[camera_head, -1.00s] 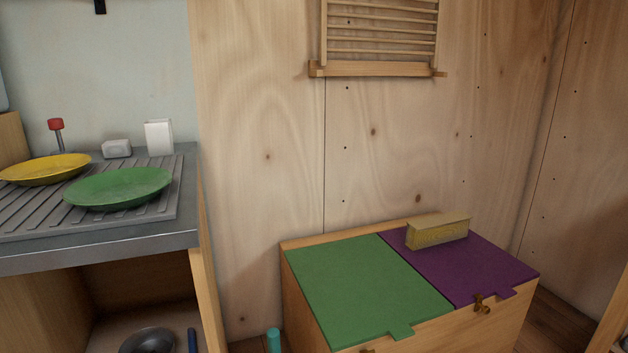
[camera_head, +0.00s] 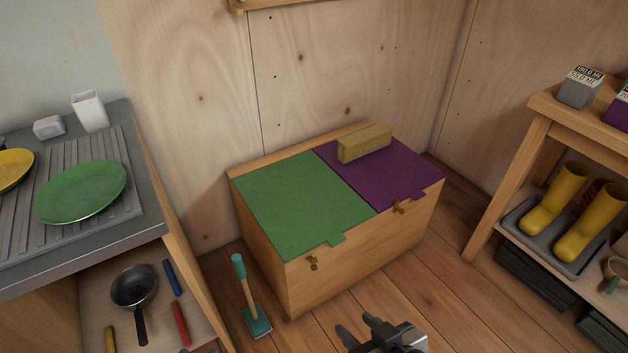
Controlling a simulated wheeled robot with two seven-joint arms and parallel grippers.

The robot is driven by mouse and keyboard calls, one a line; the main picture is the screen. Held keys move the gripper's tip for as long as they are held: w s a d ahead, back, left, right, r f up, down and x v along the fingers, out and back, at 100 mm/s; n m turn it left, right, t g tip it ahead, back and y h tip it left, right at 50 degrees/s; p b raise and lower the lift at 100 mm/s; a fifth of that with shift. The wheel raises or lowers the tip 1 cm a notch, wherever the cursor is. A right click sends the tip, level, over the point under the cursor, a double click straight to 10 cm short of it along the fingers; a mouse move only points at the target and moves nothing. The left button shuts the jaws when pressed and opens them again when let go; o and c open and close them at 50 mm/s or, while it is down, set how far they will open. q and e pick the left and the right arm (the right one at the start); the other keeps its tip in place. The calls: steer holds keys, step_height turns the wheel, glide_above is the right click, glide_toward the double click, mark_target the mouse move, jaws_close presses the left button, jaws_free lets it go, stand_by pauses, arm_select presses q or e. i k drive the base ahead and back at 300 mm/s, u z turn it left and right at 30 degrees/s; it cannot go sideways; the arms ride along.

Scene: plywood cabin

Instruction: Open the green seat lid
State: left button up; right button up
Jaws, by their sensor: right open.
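The green seat lid (camera_head: 300,203) lies flat and closed on the left half of a wooden chest (camera_head: 360,245). A tab sticks out at its front edge, and a small brass-coloured catch (camera_head: 313,263) sits on the chest front just below the lid. The purple lid (camera_head: 385,177) beside it is also closed, with a yellowish block (camera_head: 365,144) on it and another catch (camera_head: 398,207) at its front. My right gripper (camera_head: 357,327) is at the bottom edge, open and empty, in front of the chest and apart from it. My left gripper is out of view.
A counter with a green plate (camera_head: 82,191) stands left, with a pan (camera_head: 134,288) on the shelf below. A teal-headed tool (camera_head: 252,300) stands on the floor by the chest's left front corner. A shelf rack (camera_head: 498,190) with yellow boots (camera_head: 556,200) stands right.

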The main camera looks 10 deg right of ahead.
mark_target(300, 204)
steer(key=u, duration=0.75)
steer(key=k, duration=0.5)
steer(key=z, duration=0.85)
steer(key=i, duration=0.9)
steer(key=u, duration=0.1)
